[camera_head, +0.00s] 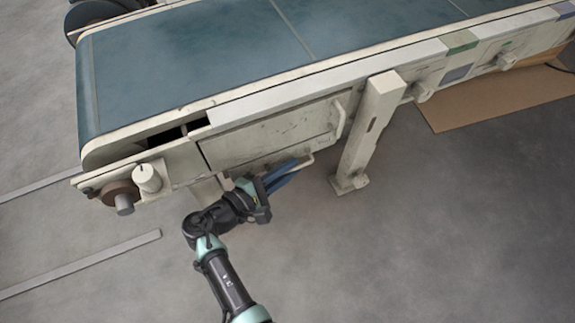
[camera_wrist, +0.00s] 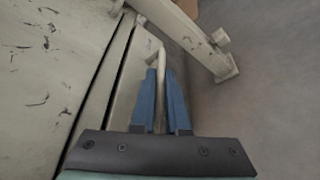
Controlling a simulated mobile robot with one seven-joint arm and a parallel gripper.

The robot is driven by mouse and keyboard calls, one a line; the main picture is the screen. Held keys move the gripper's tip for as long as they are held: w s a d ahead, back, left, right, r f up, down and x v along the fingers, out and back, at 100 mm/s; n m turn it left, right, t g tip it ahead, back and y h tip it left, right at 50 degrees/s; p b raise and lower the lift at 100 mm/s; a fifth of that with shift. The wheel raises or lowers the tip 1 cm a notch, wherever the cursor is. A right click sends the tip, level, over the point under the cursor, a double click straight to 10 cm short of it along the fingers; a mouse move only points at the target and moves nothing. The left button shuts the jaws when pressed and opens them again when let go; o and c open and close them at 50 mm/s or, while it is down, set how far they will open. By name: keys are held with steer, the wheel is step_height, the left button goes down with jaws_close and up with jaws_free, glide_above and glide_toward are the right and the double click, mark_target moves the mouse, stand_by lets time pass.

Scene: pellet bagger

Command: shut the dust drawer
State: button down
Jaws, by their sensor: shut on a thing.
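The dust drawer shows as a narrow cream front (camera_wrist: 128,82) in the wrist view, low on the machine's side, with a dark gap along one edge. Its pale bar handle (camera_wrist: 160,58) stands off the front. My gripper (camera_wrist: 160,74) has its two blue fingers on either side of this handle and is shut on it. In the head view, my gripper (camera_head: 296,168) reaches under the cream side panel, and the handle's end (camera_head: 306,160) shows past the fingers. My gripper and the panel hide most of the drawer there, so I cannot tell how far out it stands.
The cream side panel (camera_head: 265,138) with an upright handle (camera_head: 340,118) is just above my gripper. A support leg (camera_head: 368,132) stands to the right. A roller end and knob (camera_head: 147,178) stick out at left. Cardboard (camera_head: 490,98) lies at far right. The floor in front is clear.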

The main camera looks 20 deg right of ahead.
steer(key=c, duration=0.9)
jaws_free()
steer(key=shift+w+a+r, duration=0.1)
steer(key=shift+w, duration=0.1)
steer(key=shift+r, duration=0.1)
steer(key=shift+s+a+r+p, duration=0.15)
steer(key=shift+a+p, duration=0.2)
steer(key=shift+a, duration=0.05)
steer(key=p+v, duration=0.5)
steer(key=v, duration=0.7)
steer(key=shift+s, duration=0.2)
steer(key=shift+s, duration=0.1)
